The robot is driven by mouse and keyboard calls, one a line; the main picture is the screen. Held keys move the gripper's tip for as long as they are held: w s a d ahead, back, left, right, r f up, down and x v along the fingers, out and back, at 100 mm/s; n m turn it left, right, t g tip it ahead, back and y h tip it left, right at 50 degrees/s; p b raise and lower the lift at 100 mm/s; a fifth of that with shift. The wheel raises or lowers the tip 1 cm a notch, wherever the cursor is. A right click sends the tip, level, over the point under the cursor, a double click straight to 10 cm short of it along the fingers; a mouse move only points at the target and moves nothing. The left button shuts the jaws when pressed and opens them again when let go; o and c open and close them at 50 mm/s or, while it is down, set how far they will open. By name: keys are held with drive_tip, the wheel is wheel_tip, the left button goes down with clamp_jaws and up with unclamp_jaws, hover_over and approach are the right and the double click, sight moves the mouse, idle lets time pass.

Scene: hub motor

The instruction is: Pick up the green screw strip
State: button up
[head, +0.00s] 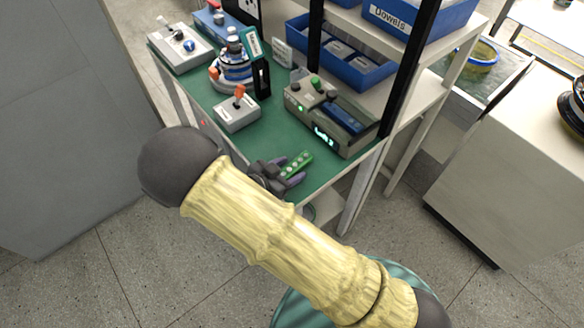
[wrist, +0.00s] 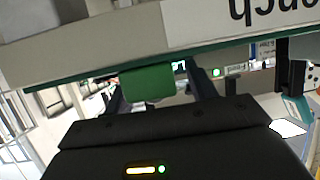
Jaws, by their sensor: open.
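The green screw strip (head: 298,164) with pale round spots lies at the front corner of the green bench top. My gripper (head: 284,175) is at its near end, low over the bench edge, and its dark fingers are open. In the wrist view the green strip (wrist: 148,85) appears as a green block between the two spread fingers of my gripper (wrist: 158,88). I cannot tell whether either finger touches it. My arm hides part of the bench's front edge.
A grey-green device (head: 330,117) stands behind the strip. A grey box with an orange lever (head: 237,110) sits further left. A black shelf post (head: 405,70) rises at the right. The bench top (head: 222,148) has a bare patch left of my gripper.

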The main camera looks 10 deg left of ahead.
sight(288, 170)
idle(0.3)
drive_tip(key=c, duration=1.1)
wheel_tip(288, 170, up, 10)
idle(0.4)
